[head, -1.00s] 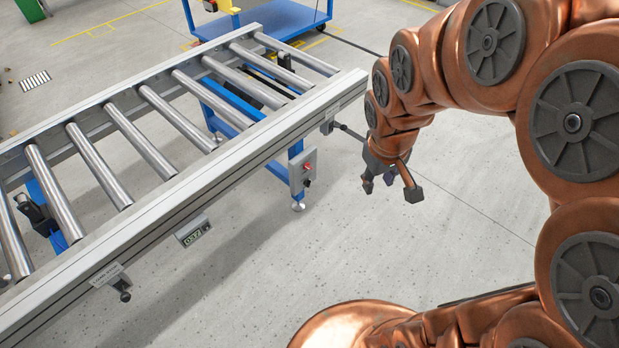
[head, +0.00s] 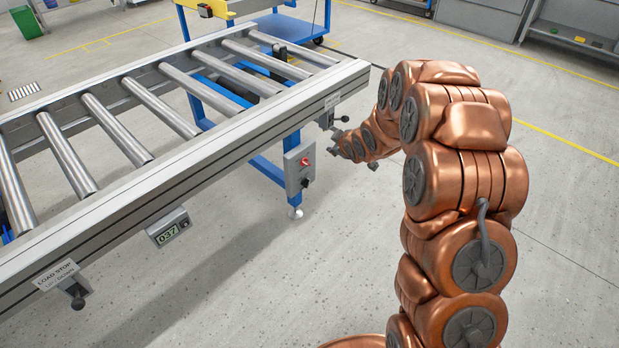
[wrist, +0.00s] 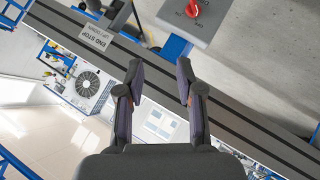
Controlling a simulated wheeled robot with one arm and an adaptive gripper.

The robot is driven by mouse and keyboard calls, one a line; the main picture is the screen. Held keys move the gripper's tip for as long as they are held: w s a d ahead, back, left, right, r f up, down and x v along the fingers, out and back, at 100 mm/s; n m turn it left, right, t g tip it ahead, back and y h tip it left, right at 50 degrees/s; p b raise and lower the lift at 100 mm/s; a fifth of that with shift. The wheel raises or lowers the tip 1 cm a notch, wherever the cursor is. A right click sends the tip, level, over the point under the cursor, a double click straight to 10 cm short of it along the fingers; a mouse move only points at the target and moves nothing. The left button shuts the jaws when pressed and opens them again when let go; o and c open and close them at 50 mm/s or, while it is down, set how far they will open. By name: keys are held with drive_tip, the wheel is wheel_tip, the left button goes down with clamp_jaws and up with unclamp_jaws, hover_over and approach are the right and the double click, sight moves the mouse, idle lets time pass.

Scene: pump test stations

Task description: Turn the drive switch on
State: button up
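A grey control box (head: 299,166) hangs under the near rail of the roller conveyor, beside a blue leg. It carries a red knob (head: 305,161) and a small dark control (head: 305,183) below it. No drive label is readable. In the wrist view the box (wrist: 207,22) is at the top edge, cut off by the frame, with its red knob (wrist: 192,9) showing. My gripper (head: 345,148) is just right of the box, apart from it. In the wrist view my gripper (wrist: 160,72) is open, with nothing between its fingers.
The conveyor rail (head: 235,140) runs above the box. An end stop (head: 328,120) with a label (wrist: 97,37) sits near its right end. A 037 display (head: 168,227) and a load stop handle (head: 76,294) are further left. Floor right of the conveyor is clear.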

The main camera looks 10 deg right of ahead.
sight(308, 165)
drive_tip(key=shift+w+a+f+n+t+y+b, duration=0.8)
drive_tip(key=shift+w+f+b, duration=1.2)
drive_tip(key=shift+f, duration=1.4)
drive_tip(key=shift+w+a+f+n+t+y+b, duration=0.5)
drive_tip(key=shift+w+a+f+b, duration=0.45)
drive_tip(key=shift+w+f+b, duration=1.75)
drive_tip(key=shift+w+a+f+n+t+y+b, duration=0.6)
drive_tip(key=shift+w+a+f+b, duration=0.5)
drive_tip(key=shift+f, duration=2.95)
drive_tip(key=shift+w, duration=1.05)
drive_tip(key=shift+f, duration=0.1)
clamp_jaws()
